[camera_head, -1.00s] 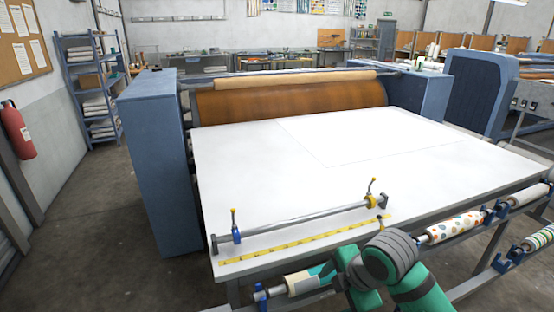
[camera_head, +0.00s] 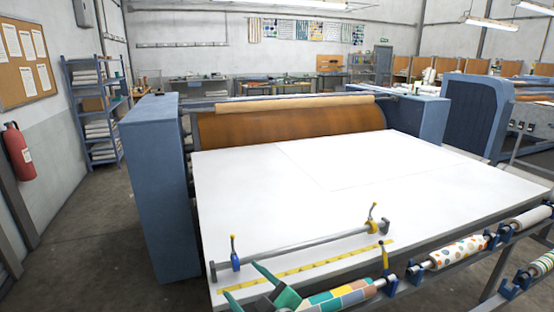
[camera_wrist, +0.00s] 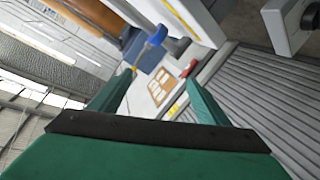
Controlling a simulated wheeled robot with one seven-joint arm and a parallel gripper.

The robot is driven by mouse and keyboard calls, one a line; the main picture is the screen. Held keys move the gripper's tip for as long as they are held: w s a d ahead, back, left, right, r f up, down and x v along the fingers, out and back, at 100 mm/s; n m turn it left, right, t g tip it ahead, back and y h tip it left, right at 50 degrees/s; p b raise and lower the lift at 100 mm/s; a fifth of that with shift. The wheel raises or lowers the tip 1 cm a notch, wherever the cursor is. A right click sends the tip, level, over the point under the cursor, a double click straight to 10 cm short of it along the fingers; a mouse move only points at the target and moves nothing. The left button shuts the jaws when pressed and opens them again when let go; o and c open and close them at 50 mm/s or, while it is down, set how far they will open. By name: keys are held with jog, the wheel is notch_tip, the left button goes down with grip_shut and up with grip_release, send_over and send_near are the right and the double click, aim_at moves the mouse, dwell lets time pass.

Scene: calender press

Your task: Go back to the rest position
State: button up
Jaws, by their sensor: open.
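My gripper (camera_head: 241,281) shows at the bottom of the head view, by the table's near left corner. Its green fingers are apart with nothing between them. In the wrist view the two green fingers (camera_wrist: 160,80) are also spread and empty, and the picture is strongly tilted. The white press table (camera_head: 240,195) lies just beyond my gripper. A roll with coloured tiles (camera_head: 345,296) hangs along the table's front, right of my gripper; its left end is hidden.
A polka-dot roll (camera_head: 458,253) hangs further right. A blue press housing (camera_head: 160,190) stands left, with bare floor (camera_head: 100,220) beside it.

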jog(key=s+d+f+m+t+h, duration=0.1)
jog(key=s+f+m+t+h, duration=0.5)
jog(key=s+f+m, duration=1.05)
jog(key=s+d+f+n+g+h, duration=0.1)
jog(key=s+d, duration=0.2)
jog(key=s, duration=1)
jog(key=s+d+f+n+g+h, duration=0.2)
jog(key=s+d, duration=0.1)
jog(key=s, duration=1)
jog(key=shift+d+g, duration=0.3)
jog(key=shift+d, duration=0.05)
jog(key=shift+n, duration=0.25)
